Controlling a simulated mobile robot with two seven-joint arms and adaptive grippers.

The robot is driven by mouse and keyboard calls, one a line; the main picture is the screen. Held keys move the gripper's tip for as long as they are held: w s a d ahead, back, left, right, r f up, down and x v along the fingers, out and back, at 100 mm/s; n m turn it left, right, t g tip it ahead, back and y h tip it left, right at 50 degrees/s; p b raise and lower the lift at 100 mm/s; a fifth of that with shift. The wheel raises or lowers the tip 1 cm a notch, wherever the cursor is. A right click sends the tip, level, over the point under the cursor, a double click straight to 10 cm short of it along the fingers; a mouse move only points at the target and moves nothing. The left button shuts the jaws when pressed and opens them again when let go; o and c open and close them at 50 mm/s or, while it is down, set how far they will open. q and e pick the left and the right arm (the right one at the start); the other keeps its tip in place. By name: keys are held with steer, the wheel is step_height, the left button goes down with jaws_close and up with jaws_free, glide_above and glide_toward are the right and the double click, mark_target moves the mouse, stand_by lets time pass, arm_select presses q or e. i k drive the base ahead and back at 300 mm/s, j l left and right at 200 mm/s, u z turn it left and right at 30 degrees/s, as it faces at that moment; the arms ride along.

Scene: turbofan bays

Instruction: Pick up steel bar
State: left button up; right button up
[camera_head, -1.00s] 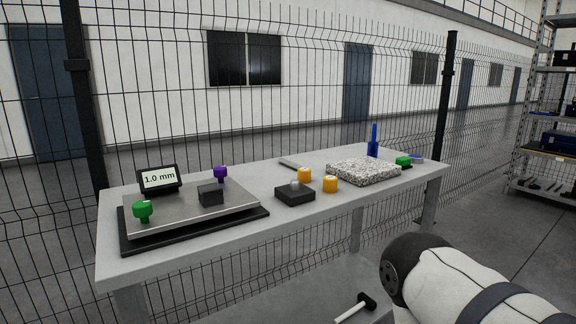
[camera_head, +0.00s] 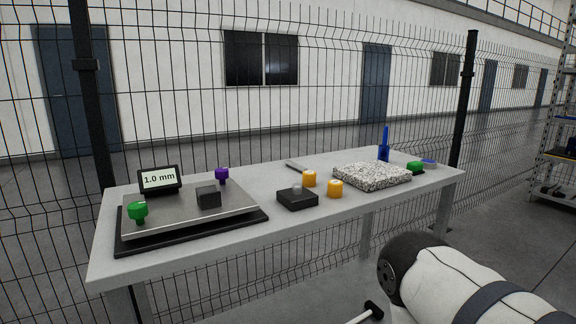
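A thin grey bar (camera_head: 296,165), likely the steel bar, lies flat near the back edge of the grey table (camera_head: 240,240). It is small in view, and an orange knob-like piece (camera_head: 309,178) stands just in front of its right end. Neither gripper shows in the head view. One of my arm links fills the lower right, apart from the bar.
A steel plate device (camera_head: 170,212) with a 1.0 mm display (camera_head: 159,179) takes up the table's left end. A black block (camera_head: 297,199), another orange piece (camera_head: 335,188), a speckled slab (camera_head: 372,175) and a blue bottle-like item (camera_head: 384,145) stand rightward. Wire fencing stands behind.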

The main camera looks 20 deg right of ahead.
mark_target(294, 166)
steer(key=l+u, duration=0.35)
steer(key=l, duration=0.4)
steer(key=l+u, duration=0.35)
steer(key=l, duration=0.4)
